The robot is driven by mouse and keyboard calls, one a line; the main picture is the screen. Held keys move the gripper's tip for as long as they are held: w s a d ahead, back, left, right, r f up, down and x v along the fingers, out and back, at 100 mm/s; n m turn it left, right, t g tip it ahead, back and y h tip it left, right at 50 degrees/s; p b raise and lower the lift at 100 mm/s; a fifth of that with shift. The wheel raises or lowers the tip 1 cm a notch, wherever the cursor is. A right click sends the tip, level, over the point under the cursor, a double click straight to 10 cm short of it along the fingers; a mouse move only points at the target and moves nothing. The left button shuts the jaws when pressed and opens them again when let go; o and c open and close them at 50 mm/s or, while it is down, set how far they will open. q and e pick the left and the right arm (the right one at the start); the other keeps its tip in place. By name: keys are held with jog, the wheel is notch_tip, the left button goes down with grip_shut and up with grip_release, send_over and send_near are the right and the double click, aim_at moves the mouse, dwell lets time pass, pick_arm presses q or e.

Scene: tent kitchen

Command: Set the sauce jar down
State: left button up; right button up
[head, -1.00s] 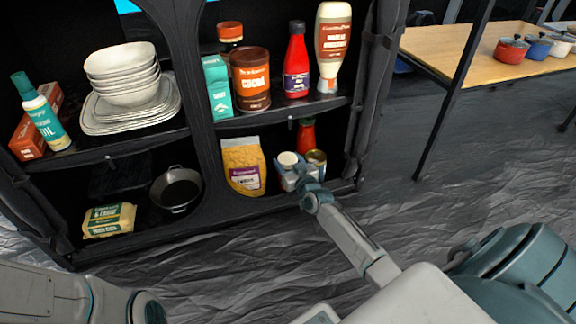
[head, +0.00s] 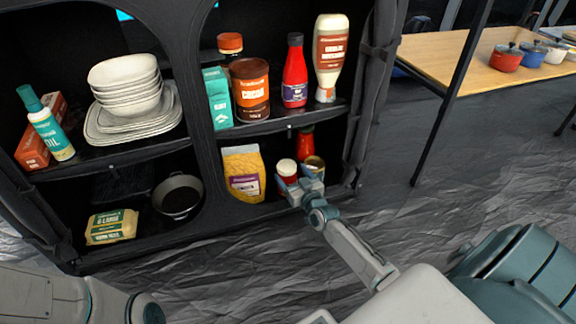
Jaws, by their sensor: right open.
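The sauce jar (head: 287,168), red with a white lid, stands upright on the lower right shelf of the black cabinet, right of the yellow pasta bag. My right gripper (head: 301,181) is open, just in front of the jar, with its fingers spread at shelf height. The fingers hide the jar's lower part, and I cannot tell whether they touch it. Part of my left arm shows at the bottom left, but its gripper is out of the picture.
A yellow bag (head: 243,174) stands left of the jar. A red bottle (head: 306,143) and a tin (head: 315,163) stand close at its right. The upper shelf holds a cocoa tin (head: 250,90) and bottles. A wooden table (head: 440,52) with pots stands at the right.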

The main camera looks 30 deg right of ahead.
jog(key=s+p, duration=0.3)
jog(key=s, duration=0.5)
jog(key=shift+a, duration=0.4)
